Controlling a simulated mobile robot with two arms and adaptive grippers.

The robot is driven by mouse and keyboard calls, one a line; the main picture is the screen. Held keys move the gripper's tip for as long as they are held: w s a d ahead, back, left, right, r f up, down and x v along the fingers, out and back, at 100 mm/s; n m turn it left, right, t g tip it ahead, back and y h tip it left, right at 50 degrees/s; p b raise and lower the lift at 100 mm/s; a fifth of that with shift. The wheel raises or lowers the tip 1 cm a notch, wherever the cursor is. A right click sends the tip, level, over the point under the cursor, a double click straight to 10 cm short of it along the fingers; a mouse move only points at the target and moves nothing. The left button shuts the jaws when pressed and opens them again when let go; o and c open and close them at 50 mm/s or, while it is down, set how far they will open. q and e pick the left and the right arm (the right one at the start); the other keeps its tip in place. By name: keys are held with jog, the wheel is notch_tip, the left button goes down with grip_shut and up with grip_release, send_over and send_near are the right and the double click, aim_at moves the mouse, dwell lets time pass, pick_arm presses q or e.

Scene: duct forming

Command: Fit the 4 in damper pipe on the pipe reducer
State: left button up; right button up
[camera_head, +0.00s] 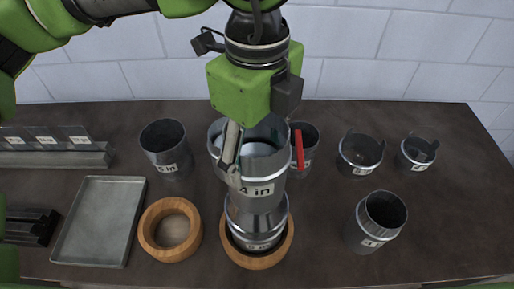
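The 4 in damper pipe (262,171) is a grey metal cylinder standing upright in the middle, with a red piece (297,148) at its right side. Its lower end meets the top of the pipe reducer (256,222); I cannot tell how deep it sits. The reducer stands in a wooden ring (258,262). My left gripper (262,160) comes down from above and appears shut on the damper pipe, with one finger at the pipe's left side. The other finger is hard to make out. My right gripper is not in view.
An empty wooden ring (169,229) and a grey tray (98,222) lie to the left. A 5 in pipe (166,150) stands behind the ring. Several other pipe pieces stand to the right, the nearest (376,223) at the front. A labelled rack (55,150) is at far left.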

pick_arm(q)
jog(key=shift+f+b, duration=0.25)
jog(key=shift+b, duration=0.05)
jog(key=o, duration=1.4)
jog(key=shift+c, duration=0.2)
notch_tip(320, 180, up, 12)
